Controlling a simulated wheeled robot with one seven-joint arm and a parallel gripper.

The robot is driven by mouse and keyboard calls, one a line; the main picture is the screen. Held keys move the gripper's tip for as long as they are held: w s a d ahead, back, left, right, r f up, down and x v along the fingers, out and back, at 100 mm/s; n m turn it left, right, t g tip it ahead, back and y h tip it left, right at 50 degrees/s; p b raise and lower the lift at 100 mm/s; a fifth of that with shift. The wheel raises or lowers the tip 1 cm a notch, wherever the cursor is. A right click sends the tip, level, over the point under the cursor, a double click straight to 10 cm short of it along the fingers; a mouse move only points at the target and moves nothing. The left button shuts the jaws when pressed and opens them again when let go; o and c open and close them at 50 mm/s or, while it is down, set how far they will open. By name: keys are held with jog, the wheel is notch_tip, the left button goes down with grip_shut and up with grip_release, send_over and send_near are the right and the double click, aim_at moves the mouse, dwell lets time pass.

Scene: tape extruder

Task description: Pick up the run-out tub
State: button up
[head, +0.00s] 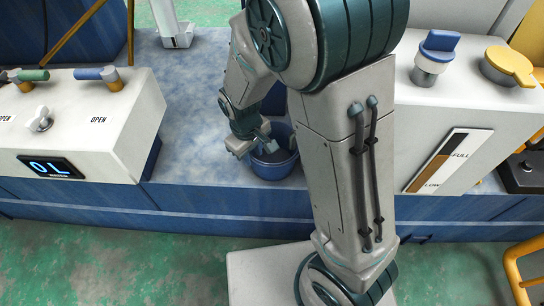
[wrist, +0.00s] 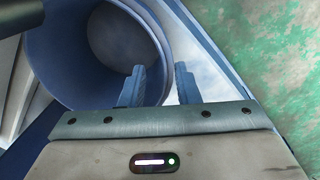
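The run-out tub is a round blue tub (head: 273,173) on the blue bench, left of my arm column. In the wrist view the tub (wrist: 62,62) fills the upper left, its opening facing the camera, with a grey round area inside. My gripper (head: 262,148) is at the tub's left rim in the head view. In the wrist view my gripper (wrist: 160,68) has its two fingers apart, one over the tub's opening and one outside the right rim. The rim lies between them in the picture; I cannot tell whether either finger touches it. My arm hides part of the tub.
A white unit (head: 85,120) with coloured valve handles and a display reading 0L stands left. A white housing (head: 465,115) with a level gauge and blue and yellow caps stands right. The bench (head: 195,150) is clear left of the tub.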

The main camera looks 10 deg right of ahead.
aim_at(256, 169)
jog(key=f+b, duration=0.1)
jog(key=f, duration=0.2)
jog(key=f+b, duration=0.1)
jog(key=f, duration=0.1)
jog(key=shift+s+d+b, duration=0.15)
jog(key=shift+d+b, duration=0.1)
jog(key=shift+b, duration=0.1)
grip_shut()
jog(key=shift+r, duration=0.15)
